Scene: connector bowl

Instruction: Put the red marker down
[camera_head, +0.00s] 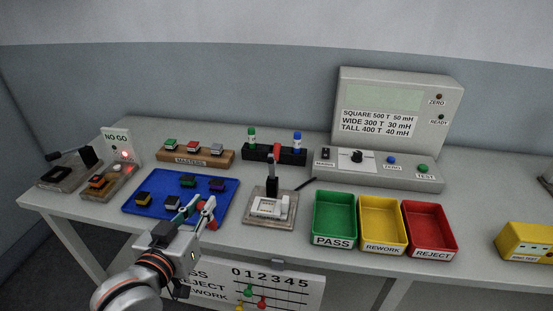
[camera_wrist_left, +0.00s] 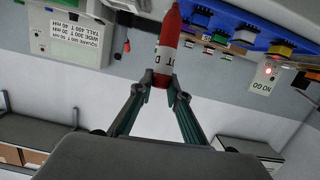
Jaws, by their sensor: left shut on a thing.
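The red marker (camera_wrist_left: 170,40) is upright between the fingers of my left gripper (camera_wrist_left: 165,82) in the left wrist view, with part of a white label showing. In the head view my left gripper (camera_head: 198,209) is at the front edge of the blue tray, shut on the marker, and a bit of the marker's red (camera_head: 211,221) shows beside the fingers. My right gripper is not in view.
The blue tray (camera_head: 134,207) holds several small connectors. A lever fixture (camera_head: 258,216) stands right of it, in front of the holder. Green (camera_head: 334,219), yellow (camera_head: 381,224) and red (camera_head: 430,228) bins stand farther right. A tally board (camera_head: 313,290) hangs below the front edge.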

